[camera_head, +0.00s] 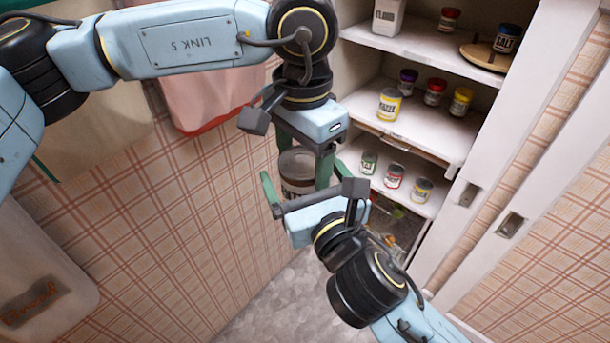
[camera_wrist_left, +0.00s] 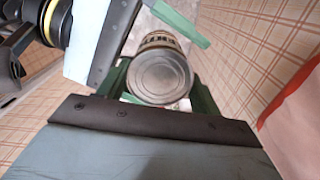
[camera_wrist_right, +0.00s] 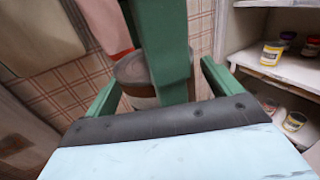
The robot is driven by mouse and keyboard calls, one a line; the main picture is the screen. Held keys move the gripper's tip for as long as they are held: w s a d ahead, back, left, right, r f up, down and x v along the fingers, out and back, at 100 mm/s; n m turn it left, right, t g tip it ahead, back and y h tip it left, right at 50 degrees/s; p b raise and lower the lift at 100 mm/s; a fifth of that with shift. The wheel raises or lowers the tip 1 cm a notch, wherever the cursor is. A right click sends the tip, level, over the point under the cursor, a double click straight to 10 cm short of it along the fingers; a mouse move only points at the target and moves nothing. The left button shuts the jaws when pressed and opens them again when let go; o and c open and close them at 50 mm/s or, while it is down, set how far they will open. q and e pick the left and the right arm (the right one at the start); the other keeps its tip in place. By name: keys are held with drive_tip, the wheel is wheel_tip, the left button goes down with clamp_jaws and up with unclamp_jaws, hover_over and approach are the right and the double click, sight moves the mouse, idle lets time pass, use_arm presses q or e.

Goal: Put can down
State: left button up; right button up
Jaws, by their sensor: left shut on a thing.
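A grey-lidded can with a brown and pale label (camera_head: 298,172) hangs upright in my left gripper (camera_head: 300,160), in front of the wall. In the left wrist view the can (camera_wrist_left: 160,75) sits between the two green fingers, its round metal end facing the camera. My right gripper (camera_head: 308,190) is close to the can from below right, its fingers spread wide. In the right wrist view the can (camera_wrist_right: 133,72) shows partly behind a green finger of my left gripper. I cannot tell whether the right fingers touch the can.
An open pantry cabinet at the right has a middle shelf (camera_head: 370,125) with several cans, and a lower shelf (camera_head: 430,207) with three small cans. A round wooden board (camera_head: 480,58) is on the top shelf. A pink cloth (camera_head: 210,85) hangs on the plaid wall.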

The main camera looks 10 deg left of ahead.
drive_tip(key=c, duration=1.2)
use_arm(q)
drive_tip(key=o, duration=1)
use_arm(e)
drive_tip(key=shift+c, duration=1.2)
use_arm(q)
drive_tip(key=o, duration=0.5)
drive_tip(key=shift+c, duration=0.2)
drive_tip(key=shift+d, duration=0.1)
